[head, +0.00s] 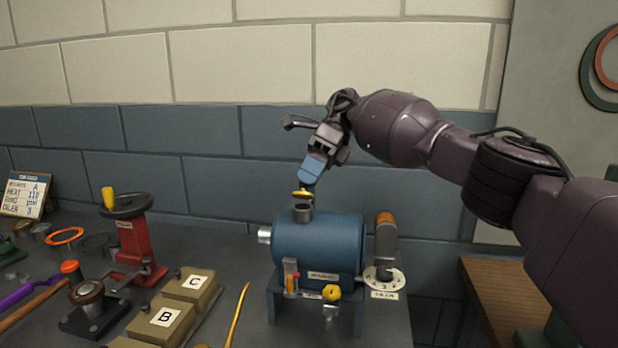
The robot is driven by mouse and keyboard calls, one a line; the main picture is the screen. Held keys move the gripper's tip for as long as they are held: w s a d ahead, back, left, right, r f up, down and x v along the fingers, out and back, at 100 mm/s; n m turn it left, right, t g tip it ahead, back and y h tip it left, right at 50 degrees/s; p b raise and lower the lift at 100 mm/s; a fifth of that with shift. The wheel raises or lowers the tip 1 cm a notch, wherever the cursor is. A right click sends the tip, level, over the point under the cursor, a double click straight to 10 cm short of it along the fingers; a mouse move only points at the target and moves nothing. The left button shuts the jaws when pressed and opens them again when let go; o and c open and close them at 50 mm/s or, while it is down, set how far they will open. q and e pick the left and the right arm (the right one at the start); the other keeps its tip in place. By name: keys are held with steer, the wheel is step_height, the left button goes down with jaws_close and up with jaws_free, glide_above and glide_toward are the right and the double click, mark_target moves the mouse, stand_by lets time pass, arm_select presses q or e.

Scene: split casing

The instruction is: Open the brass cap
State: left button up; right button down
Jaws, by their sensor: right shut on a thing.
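The brass cap (303,195) is small and yellow. It is just above the dark round neck (302,213) on top of the blue cylindrical casing (335,240). The neck's dark upper opening shows below the cap, and a small gap seems to part them. My right gripper (307,184) reaches down from the upper right with its blue fingers shut on the cap. The fingers hide part of the cap, and I cannot tell whether anything links it to the neck. My left gripper is out of view.
Right of the casing stands a grey handle with an orange end (386,235) over a white dial (385,278). On the left are a red stand with a handwheel (130,240), blocks marked B (160,322) and C (192,287), and a yellow rod (238,312). A brick wall stands behind.

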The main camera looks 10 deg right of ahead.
steer(key=shift+r, duration=0.1)
steer(key=c, duration=1)
jaws_free()
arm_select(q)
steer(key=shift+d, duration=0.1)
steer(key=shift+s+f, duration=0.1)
arm_select(e)
steer(key=shift+d, duration=0.1)
steer(key=shift+w+d+r, duration=0.15)
steer(key=shift+w, duration=0.05)
arm_select(q)
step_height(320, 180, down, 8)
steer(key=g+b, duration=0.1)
steer(key=b, duration=0.9)
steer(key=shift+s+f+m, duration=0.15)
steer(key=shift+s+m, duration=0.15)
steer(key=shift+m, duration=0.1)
arm_select(e)
steer(key=v, duration=0.9)
steer(key=shift+w+d+r, duration=0.15)
steer(key=shift+w+d, duration=0.05)
steer(key=shift+w, duration=0.05)
